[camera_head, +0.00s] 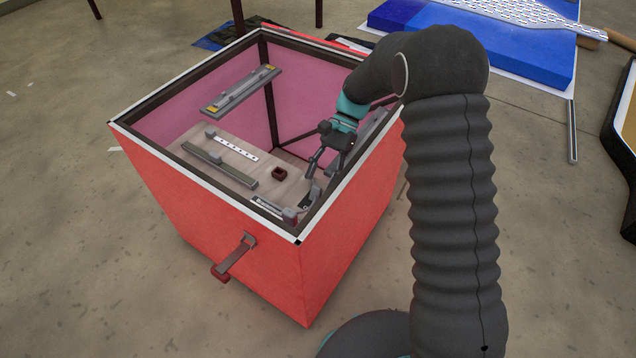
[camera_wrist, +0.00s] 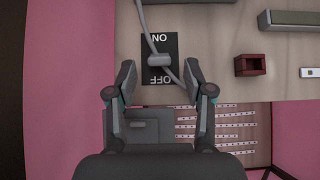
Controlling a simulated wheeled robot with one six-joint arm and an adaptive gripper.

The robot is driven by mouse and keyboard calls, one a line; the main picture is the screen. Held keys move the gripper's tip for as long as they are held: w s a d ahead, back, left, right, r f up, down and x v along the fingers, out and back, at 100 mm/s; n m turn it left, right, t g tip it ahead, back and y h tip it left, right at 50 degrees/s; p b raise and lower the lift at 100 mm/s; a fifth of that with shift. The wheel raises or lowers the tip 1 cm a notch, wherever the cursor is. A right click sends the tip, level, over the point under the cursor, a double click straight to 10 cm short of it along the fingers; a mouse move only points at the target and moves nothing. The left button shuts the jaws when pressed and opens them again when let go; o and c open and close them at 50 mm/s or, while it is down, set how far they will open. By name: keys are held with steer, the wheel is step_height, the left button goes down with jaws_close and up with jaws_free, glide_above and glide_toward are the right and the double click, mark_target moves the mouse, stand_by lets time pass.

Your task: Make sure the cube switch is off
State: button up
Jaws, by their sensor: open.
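The cube switch shows in the wrist view as a black plate (camera_wrist: 160,45) with upside-down ON and OFF labels, ON above and OFF below in the picture. A grey knob (camera_wrist: 160,60) sits between the two labels, with a thin grey cable crossing it. I cannot tell from this which side it is set to. My gripper (camera_wrist: 159,70) is open, its fingers apart on either side of the plate's lower part, with nothing between them that I can see held. In the head view my gripper (camera_head: 322,167) reaches down inside the open red box.
The red box (camera_head: 215,215) has a raised rim around my arm. Inside are grey bars (camera_head: 218,165), a white strip (camera_head: 237,149) and a small dark red block (camera_head: 279,174). A lever (camera_head: 236,256) sticks out of its front. A blue mat (camera_head: 480,40) lies behind.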

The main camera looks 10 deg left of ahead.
steer(key=v, duration=0.9)
steer(key=shift+w+r, duration=0.1)
steer(key=s+d+r+n+t, duration=0.2)
steer(key=s+d+r+t, duration=0.25)
steer(key=r, duration=0.25)
steer(key=s+d+r+n+t, duration=0.1)
steer(key=s+d+r+t, duration=0.2)
steer(key=d+r, duration=0.35)
steer(key=s+d+t+h, duration=0.1)
steer(key=s+d+t, duration=0.2)
steer(key=s+d, duration=0.3)
steer(key=s+d+n+t+h, duration=0.1)
steer(key=s+d, duration=0.5)
steer(key=s, duration=0.6)
steer(key=shift+s+r+t+h, duration=0.25)
steer(key=shift+r+t+h, duration=0.35)
steer(key=shift+t, duration=0.65)
steer(key=shift+f, duration=0.15)
steer(key=shift+c, duration=0.2)
stand_by(1.6)
